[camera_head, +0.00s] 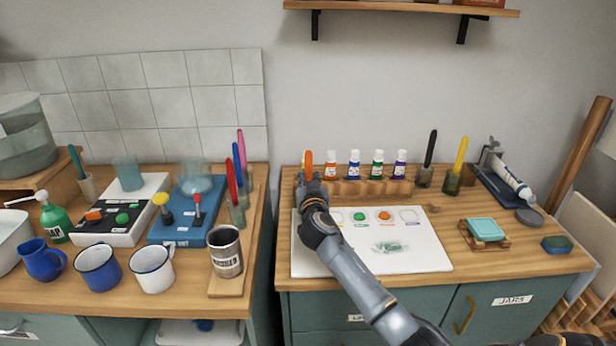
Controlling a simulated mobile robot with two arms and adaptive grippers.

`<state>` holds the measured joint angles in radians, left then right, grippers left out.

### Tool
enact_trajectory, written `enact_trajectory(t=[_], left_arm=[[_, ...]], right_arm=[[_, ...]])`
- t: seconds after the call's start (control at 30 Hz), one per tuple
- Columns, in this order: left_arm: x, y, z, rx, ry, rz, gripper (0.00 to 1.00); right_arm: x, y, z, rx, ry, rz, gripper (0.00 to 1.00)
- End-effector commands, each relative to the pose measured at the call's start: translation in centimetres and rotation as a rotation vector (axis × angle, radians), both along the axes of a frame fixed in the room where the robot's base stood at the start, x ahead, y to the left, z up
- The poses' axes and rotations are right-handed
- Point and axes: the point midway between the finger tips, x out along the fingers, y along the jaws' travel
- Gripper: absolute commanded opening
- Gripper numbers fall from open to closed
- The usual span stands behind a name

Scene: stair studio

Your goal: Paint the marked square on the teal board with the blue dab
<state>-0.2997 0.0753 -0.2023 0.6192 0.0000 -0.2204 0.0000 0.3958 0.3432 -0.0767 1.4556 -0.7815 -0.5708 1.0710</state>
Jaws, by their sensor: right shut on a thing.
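My right gripper (312,186) is over the back left of a white sheet or palette (430,257). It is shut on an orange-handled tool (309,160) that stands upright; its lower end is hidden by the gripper. The palette has a row of labelled spots, with a green dab (360,216) and an orange dab (384,215) showing. No blue dab shows; my arm covers the palette's left part. A greenish smear (390,247) lies mid-palette. A teal slab (485,228), perhaps the board, lies on a small wooden stand at right; no marked square can be made out. My left gripper is out of view.
Paint bottles (354,165) stand in a wooden rack behind the palette. Jars hold a black-handled (430,148) and a yellow-handled tool (461,155). A sponge (556,243) lies far right. A gap separates the left counter, with mugs (152,269) and a can (226,253).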

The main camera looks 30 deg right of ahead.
Motion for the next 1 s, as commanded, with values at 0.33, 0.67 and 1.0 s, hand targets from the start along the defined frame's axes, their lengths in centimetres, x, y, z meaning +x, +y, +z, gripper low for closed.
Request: enact_trajectory(t=[0.33,0.67,1.0], left_arm=[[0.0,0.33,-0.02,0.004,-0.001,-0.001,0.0],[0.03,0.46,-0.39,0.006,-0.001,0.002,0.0],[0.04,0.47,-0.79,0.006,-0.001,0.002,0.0]], right_arm=[[0.0,0.02,-0.01,0.0,0.0,0.0,0.0],[0.01,0.02,-0.35,0.001,0.0,0.0,0.0],[0.01,0.02,-0.72,0.001,0.0,0.0,0.0]])
